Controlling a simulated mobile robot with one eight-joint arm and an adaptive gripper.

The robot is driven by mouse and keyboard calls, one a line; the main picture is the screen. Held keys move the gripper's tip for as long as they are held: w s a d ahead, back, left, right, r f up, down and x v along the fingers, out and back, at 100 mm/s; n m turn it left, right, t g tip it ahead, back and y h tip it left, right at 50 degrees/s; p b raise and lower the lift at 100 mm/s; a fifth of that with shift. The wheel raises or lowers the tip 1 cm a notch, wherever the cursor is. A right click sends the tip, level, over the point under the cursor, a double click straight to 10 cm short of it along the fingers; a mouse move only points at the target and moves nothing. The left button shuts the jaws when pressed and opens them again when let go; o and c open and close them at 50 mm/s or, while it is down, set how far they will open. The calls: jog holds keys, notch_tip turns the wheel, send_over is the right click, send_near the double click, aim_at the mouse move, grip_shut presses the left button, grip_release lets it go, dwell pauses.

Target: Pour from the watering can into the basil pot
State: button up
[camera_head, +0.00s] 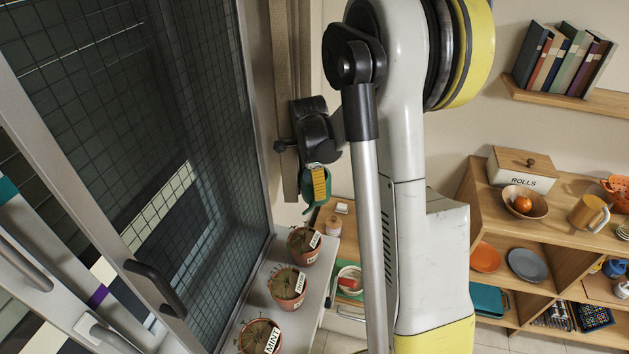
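Three terracotta herb pots stand in a row on a pale ledge (313,291). The near one is the mint pot (262,338), labelled MINT. The labels on the middle pot (287,293) and far pot (303,254) are too small to read surely, so I cannot tell which is basil. A green rounded object (316,186) with a yellow marked strip, perhaps the watering can, is at my black gripper (314,160), above and slightly right of the far pot. My gripper's fingers are mostly hidden, so its grip is unclear.
A glazed, gridded panel (130,130) with a dark handle (155,287) stands close on the left. Books (563,60) sit on a wall shelf above. My arm blocks the middle.

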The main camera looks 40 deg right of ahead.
jog(key=shift+r+t+h+p, duration=1)
jog(key=shift+r+h+p, duration=0.25)
jog(key=shift+r, duration=0.65)
dwell(0.9)
jog(key=shift+s+a+r+t+h+p, duration=0.1)
jog(key=shift+r+t+h+p, duration=0.15)
jog(key=shift+r, duration=0.25)
jog(key=shift+s+a+r+t+h+p, duration=0.1)
jog(key=shift+a+r+t+h, duration=0.05)
jog(key=shift+r+t+h, duration=0.3)
jog(key=shift+s+a+r+t+h+p, duration=0.1)
jog(key=shift+r+t+h+p, duration=0.15)
jog(key=shift+r, duration=0.3)
dwell(1.0)
